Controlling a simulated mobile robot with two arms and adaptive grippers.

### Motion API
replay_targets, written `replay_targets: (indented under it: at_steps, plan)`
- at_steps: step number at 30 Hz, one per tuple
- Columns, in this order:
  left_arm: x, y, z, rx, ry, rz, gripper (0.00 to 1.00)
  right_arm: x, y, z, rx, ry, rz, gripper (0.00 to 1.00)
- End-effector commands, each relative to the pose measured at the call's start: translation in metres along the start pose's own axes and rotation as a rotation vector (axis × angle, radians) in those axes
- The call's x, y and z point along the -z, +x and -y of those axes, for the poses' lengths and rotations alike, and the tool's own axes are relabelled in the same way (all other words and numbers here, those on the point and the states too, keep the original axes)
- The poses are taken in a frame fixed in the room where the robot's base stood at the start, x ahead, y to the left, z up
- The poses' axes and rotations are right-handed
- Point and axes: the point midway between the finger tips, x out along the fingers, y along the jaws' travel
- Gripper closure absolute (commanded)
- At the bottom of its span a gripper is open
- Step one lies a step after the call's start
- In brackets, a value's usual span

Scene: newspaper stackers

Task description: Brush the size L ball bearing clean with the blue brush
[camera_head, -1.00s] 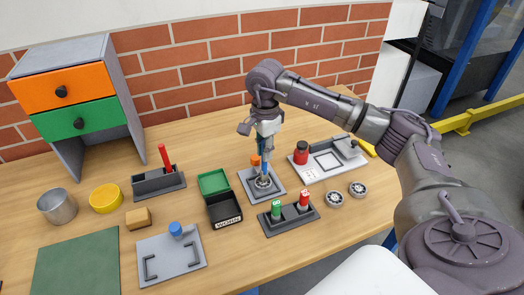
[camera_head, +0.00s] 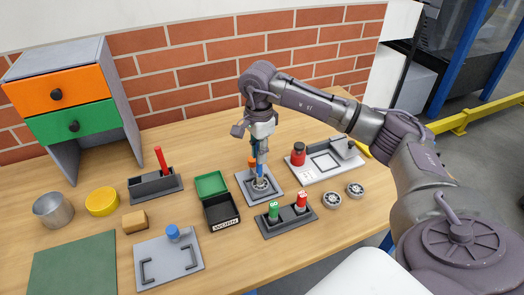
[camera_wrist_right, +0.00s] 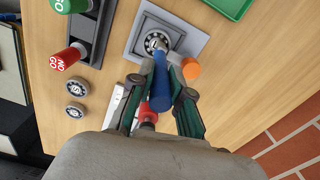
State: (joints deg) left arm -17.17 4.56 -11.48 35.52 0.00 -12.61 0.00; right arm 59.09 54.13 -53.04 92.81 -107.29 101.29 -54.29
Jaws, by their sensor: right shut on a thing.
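My right gripper (camera_head: 261,150) is shut on the blue brush (camera_wrist_right: 162,92), which points down at a ball bearing (camera_wrist_right: 157,41). This bearing sits in a square grey holder (camera_wrist_right: 139,38) with an orange knob (camera_wrist_right: 191,69); the holder also shows in the head view (camera_head: 275,197). The brush tip is at the bearing's top; I cannot tell whether it touches. Two loose bearings lie on the table right of the holder, one nearer (camera_head: 331,200) and one farther (camera_head: 355,190). My left gripper is out of view.
A grey rack (camera_head: 290,224) with a green and a red cylinder stands just in front of the holder. An open green-lidded box (camera_head: 222,211) marked WORN is at its left. A light tray (camera_head: 325,165) with a red-bodied item is behind right.

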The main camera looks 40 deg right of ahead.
Motion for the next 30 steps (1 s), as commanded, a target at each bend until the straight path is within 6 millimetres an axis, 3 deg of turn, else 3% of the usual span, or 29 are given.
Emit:
replay_targets:
  at_steps: [16,30]
  plan:
    - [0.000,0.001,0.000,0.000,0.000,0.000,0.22,-0.017,0.000,0.003,0.000,-0.001,0.000,1.00]
    - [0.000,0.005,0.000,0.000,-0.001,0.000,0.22,-0.004,0.001,0.001,0.000,0.001,0.000,1.00]
